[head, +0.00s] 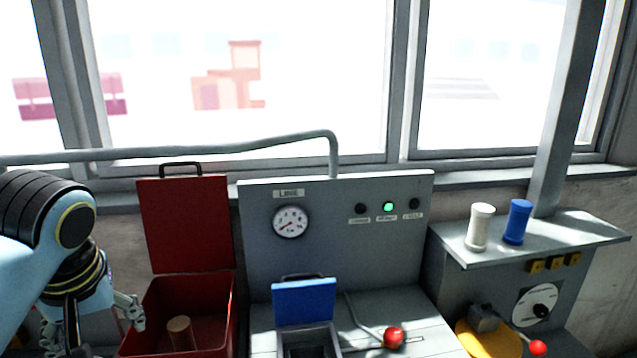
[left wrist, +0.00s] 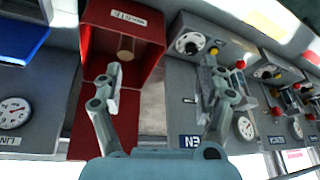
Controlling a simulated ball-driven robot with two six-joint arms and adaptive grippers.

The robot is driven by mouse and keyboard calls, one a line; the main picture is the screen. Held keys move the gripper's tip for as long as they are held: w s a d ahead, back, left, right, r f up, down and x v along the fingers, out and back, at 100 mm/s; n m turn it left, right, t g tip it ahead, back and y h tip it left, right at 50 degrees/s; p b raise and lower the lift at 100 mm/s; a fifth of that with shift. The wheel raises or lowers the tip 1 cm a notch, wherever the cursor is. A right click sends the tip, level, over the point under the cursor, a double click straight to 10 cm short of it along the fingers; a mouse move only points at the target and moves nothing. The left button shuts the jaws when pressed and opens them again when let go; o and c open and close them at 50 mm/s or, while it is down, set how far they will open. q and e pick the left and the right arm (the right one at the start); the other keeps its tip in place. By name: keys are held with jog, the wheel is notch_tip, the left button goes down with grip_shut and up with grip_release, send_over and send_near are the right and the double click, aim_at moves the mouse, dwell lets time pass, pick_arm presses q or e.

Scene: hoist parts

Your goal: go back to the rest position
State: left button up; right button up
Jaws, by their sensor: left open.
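My left gripper (head: 92,325) is at the lower left of the head view, pointing down beside the left side of the red box (head: 232,315). In the left wrist view its two fingers stand wide apart with nothing between them (left wrist: 160,78). The red box's lid (head: 187,225) is up, and a tan cylinder (head: 180,333) stands inside. The cylinder also shows in the left wrist view (left wrist: 127,48). My right gripper is in neither view.
A grey panel with a gauge (head: 290,222) and a lit green lamp (head: 388,207) stands at centre, before it a box with a raised blue lid (head: 304,301) and a red-knobbed lever (head: 393,337). White (head: 480,227) and blue (head: 517,222) cylinders stand on the right shelf.

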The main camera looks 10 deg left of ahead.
pick_arm(q)
jog(key=s+d+f+m+h, duration=0.1)
jog(key=s+d+m, duration=0.15)
jog(key=s, duration=0.35)
jog(key=s+d+f+m, duration=0.2)
jog(key=s+m, duration=0.1)
jog(key=s, duration=0.2)
jog(key=s+d+f+m+h, duration=0.1)
jog(key=s+d+m, duration=0.15)
jog(key=s, duration=0.35)
jog(key=a+f+b, duration=0.3)
jog(key=f+b, duration=0.9)
jog(key=f, duration=2.5)
jog(key=s+f+b, duration=0.4)
jog(key=s+f, duration=0.2)
jog(key=f, duration=0.4)
jog(key=s+a+f+g+b, duration=0.1)
jog(key=s+f+b, duration=0.3)
jog(key=s+f, duration=0.3)
jog(key=s+f+g+b, duration=0.1)
jog(key=s+f+b, duration=0.3)
jog(key=f, duration=0.9)
jog(key=s, duration=0.2)
jog(key=shift+s+a, duration=0.2)
jog(key=shift+s, duration=0.15)
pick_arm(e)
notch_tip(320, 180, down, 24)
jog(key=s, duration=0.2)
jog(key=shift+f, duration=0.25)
